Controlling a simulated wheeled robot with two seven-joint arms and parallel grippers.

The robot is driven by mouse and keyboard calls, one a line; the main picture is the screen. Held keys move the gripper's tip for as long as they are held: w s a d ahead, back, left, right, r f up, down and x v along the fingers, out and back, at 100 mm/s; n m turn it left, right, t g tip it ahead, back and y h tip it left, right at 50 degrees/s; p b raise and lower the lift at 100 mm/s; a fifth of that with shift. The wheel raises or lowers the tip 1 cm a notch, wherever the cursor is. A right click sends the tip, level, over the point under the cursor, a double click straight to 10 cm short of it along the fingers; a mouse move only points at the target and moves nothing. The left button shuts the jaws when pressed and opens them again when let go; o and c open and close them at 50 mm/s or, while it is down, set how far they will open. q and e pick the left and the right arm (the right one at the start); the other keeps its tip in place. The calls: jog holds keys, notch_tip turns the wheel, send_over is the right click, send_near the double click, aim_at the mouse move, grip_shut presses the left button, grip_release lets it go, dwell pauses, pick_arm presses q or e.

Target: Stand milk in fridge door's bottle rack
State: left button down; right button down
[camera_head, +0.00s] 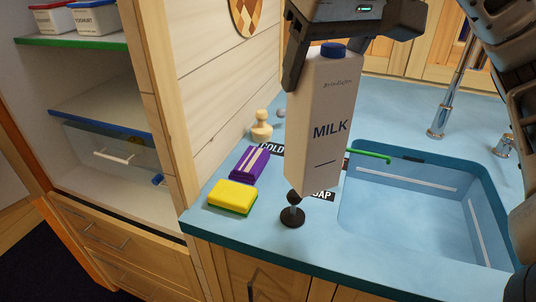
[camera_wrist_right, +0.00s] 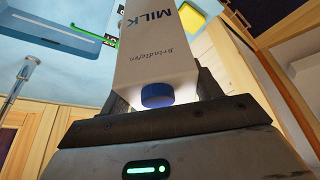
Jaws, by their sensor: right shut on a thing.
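The milk carton (camera_head: 318,140) is white with a blue cap, dark "MILK" lettering and a nearly upright pose. My right gripper (camera_head: 328,55) is shut on its upper part, one finger on each side, over the counter in the head view. The right wrist view shows the carton (camera_wrist_right: 155,55) between the fingers of the gripper (camera_wrist_right: 160,100). Whether its base touches the counter is hard to tell. The open fridge (camera_head: 105,170) stands at the left with its shelves showing. I cannot make out its door or the bottle rack. My left gripper is not in view.
The sink (camera_head: 410,200) and tap (camera_head: 441,115) are at the right. Yoghurt tubs (camera_head: 97,17) sit on the fridge's upper shelf. A wooden partition (camera_head: 160,110) separates fridge and counter.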

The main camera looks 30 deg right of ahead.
jog(key=w+d+f, duration=0.5)
jog(key=w+f, duration=0.7)
jog(key=shift+w+f, duration=0.25)
jog(key=shift+f, duration=0.15)
jog(key=shift+f, duration=0.1)
jog(key=shift+c, duration=1.6)
grip_release()
